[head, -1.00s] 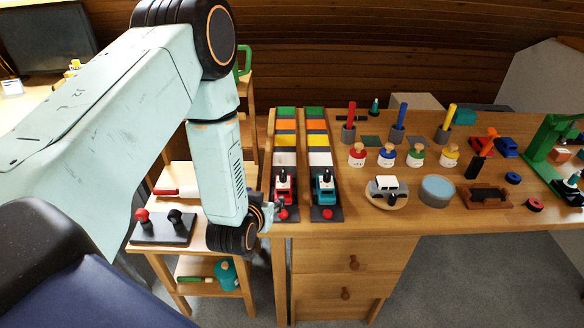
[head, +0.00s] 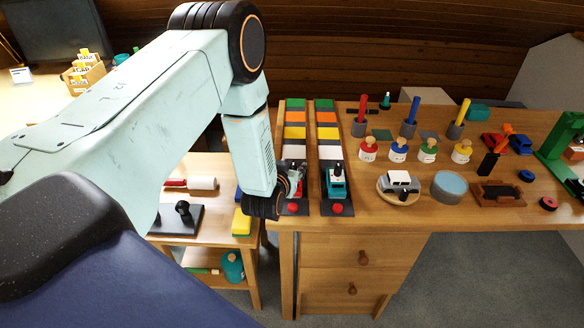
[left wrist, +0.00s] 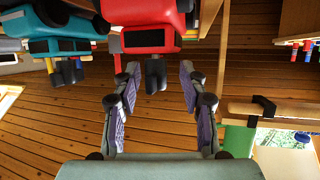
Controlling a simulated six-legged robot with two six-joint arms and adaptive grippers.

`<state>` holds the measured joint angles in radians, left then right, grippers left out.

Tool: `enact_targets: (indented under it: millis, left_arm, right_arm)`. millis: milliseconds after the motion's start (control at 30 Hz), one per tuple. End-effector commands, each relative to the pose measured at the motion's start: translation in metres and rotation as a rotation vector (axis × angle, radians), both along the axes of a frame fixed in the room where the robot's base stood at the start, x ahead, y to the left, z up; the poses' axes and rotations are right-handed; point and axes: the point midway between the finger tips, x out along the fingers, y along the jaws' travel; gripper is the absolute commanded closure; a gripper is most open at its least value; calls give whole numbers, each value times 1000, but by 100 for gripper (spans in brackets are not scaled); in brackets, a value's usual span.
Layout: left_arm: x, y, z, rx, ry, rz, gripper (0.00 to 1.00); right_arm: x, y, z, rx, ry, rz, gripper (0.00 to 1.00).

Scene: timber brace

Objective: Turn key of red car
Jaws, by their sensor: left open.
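The red car (head: 300,189) stands at the near end of the left colour-striped track, mostly hidden in the head view behind my left wrist and gripper. In the left wrist view the red car (left wrist: 152,38) is at the top centre. Its dark key (left wrist: 155,74) sticks out from it towards my gripper. My left gripper (left wrist: 158,82) is open, with one finger on each side of the key. The key shows in the gap between the fingertips, and no clear contact shows. My right gripper is not in view.
A teal car (head: 335,183) stands on the track just right of the red car; it also shows in the left wrist view (left wrist: 62,35). Red buttons (head: 292,208) lie at the track ends. A car on a round plate (head: 399,201) and paint jars (head: 368,151) stand further right.

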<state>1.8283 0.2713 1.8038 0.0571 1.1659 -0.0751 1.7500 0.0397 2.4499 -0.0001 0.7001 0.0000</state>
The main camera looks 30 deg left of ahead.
Motion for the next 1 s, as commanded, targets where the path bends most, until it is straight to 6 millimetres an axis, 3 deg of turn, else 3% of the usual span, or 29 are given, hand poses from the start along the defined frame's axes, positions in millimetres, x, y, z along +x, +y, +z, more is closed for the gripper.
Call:
enact_targets:
  millis: [333, 800, 1000]
  left_arm:
    - [4, 1, -1, 0, 0, -2, 58]
    - [4, 1, -1, -1, 0, -2, 98]
    - [4, 1, -1, 0, -1, -3, 100]
  right_arm:
    - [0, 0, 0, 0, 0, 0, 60]
    - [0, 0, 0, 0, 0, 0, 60]
    - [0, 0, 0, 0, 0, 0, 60]
